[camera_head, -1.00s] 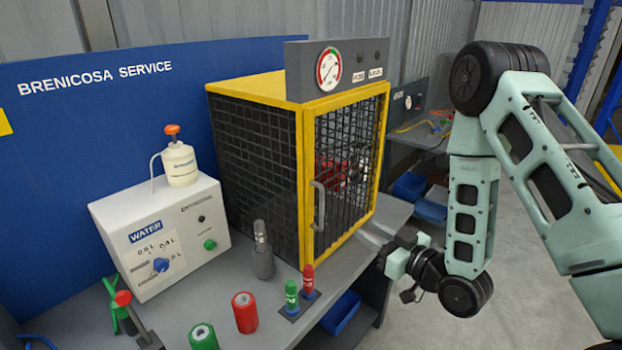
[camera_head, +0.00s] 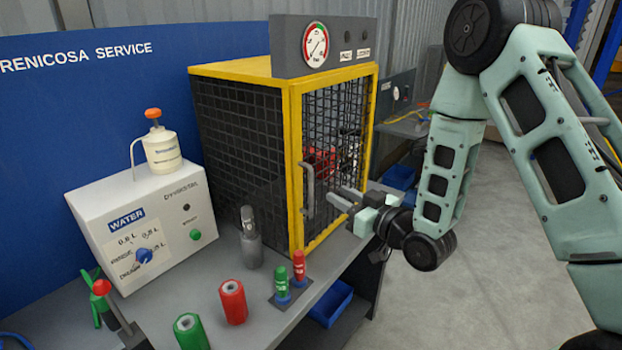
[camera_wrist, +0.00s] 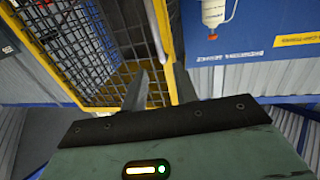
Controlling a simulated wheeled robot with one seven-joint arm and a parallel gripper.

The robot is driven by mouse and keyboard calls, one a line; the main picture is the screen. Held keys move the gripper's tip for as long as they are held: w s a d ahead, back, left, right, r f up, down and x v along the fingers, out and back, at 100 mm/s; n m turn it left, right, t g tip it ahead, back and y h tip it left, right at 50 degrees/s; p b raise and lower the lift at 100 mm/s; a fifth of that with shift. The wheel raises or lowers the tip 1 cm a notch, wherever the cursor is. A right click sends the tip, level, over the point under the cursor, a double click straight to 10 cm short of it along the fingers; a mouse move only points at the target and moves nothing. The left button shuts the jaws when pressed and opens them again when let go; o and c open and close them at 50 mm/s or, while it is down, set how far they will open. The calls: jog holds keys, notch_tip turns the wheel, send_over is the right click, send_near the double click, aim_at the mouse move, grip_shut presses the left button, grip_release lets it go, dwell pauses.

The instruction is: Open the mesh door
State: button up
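The mesh door (camera_head: 341,135) is the yellow-framed black mesh front of a yellow cage and looks shut. Its grey vertical bar handle (camera_head: 308,190) is on the door's left side. My gripper (camera_head: 334,197) is just right of the handle, fingers pointing at it, with a small apparent gap. In the wrist view my gripper (camera_wrist: 160,80) shows two separated fingers with nothing seen held between them. A yellow frame bar (camera_wrist: 160,35) and mesh (camera_wrist: 110,45) lie beyond them.
The cage stands on a grey bench (camera_head: 255,290). A gauge panel (camera_head: 325,45) tops it. In front are a grey bottle (camera_head: 250,240), red and green pegs (camera_head: 299,267), a red cylinder (camera_head: 232,302) and a green cylinder (camera_head: 190,332). Floor at right (camera_head: 500,250) is clear.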

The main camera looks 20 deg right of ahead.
aim_at(311, 178)
jog(key=shift+p+x, duration=2.25)
jog(key=shift+x, duration=3.3)
jog(key=shift+c, duration=0.3)
grip_shut()
